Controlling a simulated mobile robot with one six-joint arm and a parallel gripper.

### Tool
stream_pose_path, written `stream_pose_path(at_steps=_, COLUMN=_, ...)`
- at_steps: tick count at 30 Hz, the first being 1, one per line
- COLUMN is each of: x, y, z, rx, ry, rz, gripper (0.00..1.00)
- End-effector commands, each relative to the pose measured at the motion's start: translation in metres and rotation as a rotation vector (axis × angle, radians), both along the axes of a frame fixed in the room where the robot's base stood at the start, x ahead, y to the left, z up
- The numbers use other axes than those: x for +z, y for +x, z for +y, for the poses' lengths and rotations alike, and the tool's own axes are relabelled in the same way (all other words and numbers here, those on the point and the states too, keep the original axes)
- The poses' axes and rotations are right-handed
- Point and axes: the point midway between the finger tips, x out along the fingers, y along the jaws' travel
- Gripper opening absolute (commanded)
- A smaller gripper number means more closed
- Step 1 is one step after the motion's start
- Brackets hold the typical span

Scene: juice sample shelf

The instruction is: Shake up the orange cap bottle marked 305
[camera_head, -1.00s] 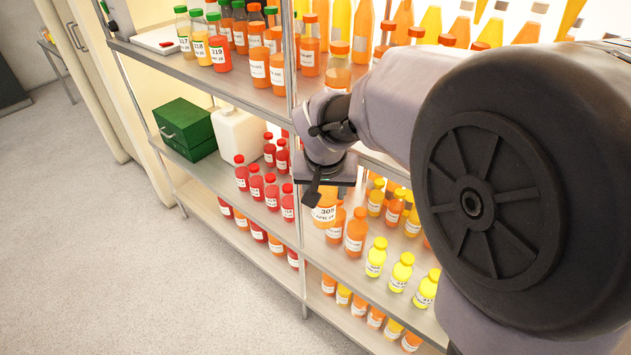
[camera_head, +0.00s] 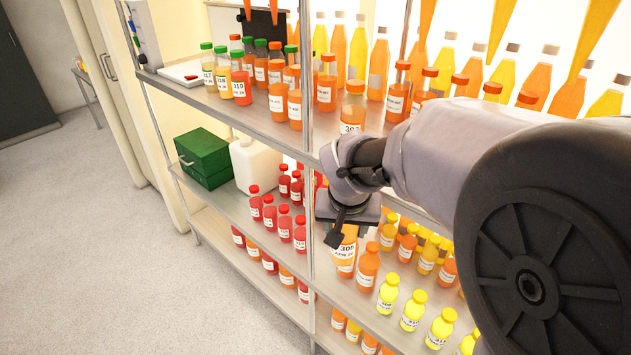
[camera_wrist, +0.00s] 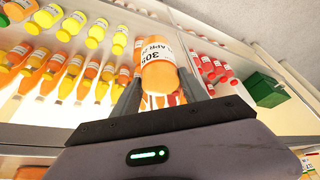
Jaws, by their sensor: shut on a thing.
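The bottle marked 305 (camera_head: 346,258) holds orange juice and has a white label. It is in my gripper (camera_head: 345,226) in front of the middle shelf, near a shelf post. In the wrist view the bottle (camera_wrist: 159,72) sits between the two fingers of my gripper (camera_wrist: 160,92), its label showing 305. My gripper is shut on it. Its cap is hidden by my gripper in the head view. Whether its base touches the shelf is hard to tell.
The middle shelf (camera_head: 232,197) holds red-capped bottles (camera_head: 284,225) on the left and yellow-capped bottles (camera_head: 388,293) on the right. A green box (camera_head: 203,157) and a white jug (camera_head: 254,163) stand further left. The top shelf has many bottles. The floor (camera_head: 130,270) in front is clear.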

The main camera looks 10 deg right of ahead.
Motion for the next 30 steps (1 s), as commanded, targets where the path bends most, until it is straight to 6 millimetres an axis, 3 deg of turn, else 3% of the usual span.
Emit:
stream_pose_path(at_steps=1, x=-0.003, y=0.016, z=0.015, rx=0.010, ry=-0.001, rz=0.007, gripper=0.00)
stream_pose_path(at_steps=13, x=-0.001, y=0.013, z=0.011, rx=0.001, ry=0.000, rz=0.004, gripper=0.00)
stream_pose_path(at_steps=14, x=-0.002, y=0.019, z=0.001, rx=-0.004, ry=0.000, rz=0.005, gripper=0.00)
stream_pose_path(at_steps=15, x=-0.003, y=0.047, z=-0.039, rx=-0.018, ry=0.001, rz=0.005, gripper=0.00)
stream_pose_path(at_steps=16, x=-0.003, y=0.058, z=-0.051, rx=-0.012, ry=0.000, rz=0.004, gripper=0.00)
stream_pose_path(at_steps=17, x=-0.001, y=0.045, z=-0.030, rx=0.006, ry=0.000, rz=0.004, gripper=0.00)
stream_pose_path(at_steps=18, x=0.000, y=0.016, z=0.009, rx=0.020, ry=-0.003, rz=0.003, gripper=0.00)
stream_pose_path(at_steps=19, x=-0.001, y=0.012, z=0.013, rx=0.013, ry=-0.002, rz=0.004, gripper=0.00)
stream_pose_path(at_steps=21, x=-0.003, y=0.056, z=-0.049, rx=-0.015, ry=0.000, rz=0.003, gripper=0.00)
stream_pose_path(at_steps=22, x=-0.002, y=0.052, z=-0.041, rx=-0.002, ry=-0.001, rz=0.004, gripper=0.00)
stream_pose_path(at_steps=23, x=0.000, y=0.028, z=-0.007, rx=0.018, ry=-0.003, rz=0.003, gripper=0.00)
stream_pose_path(at_steps=24, x=-0.001, y=0.011, z=0.014, rx=0.017, ry=-0.003, rz=0.003, gripper=0.00)
stream_pose_path(at_steps=25, x=-0.002, y=0.024, z=-0.005, rx=-0.002, ry=-0.002, rz=0.004, gripper=0.00)
stream_pose_path(at_steps=26, x=-0.004, y=0.047, z=-0.038, rx=-0.015, ry=-0.002, rz=0.004, gripper=0.00)
stream_pose_path(at_steps=27, x=-0.003, y=0.057, z=-0.049, rx=-0.008, ry=-0.001, rz=0.004, gripper=0.00)
stream_pose_path(at_steps=29, x=0.000, y=0.016, z=0.008, rx=0.021, ry=-0.004, rz=0.002, gripper=0.00)
stream_pose_path(at_steps=30, x=-0.001, y=0.017, z=0.005, rx=0.006, ry=-0.003, rz=0.003, gripper=0.00)
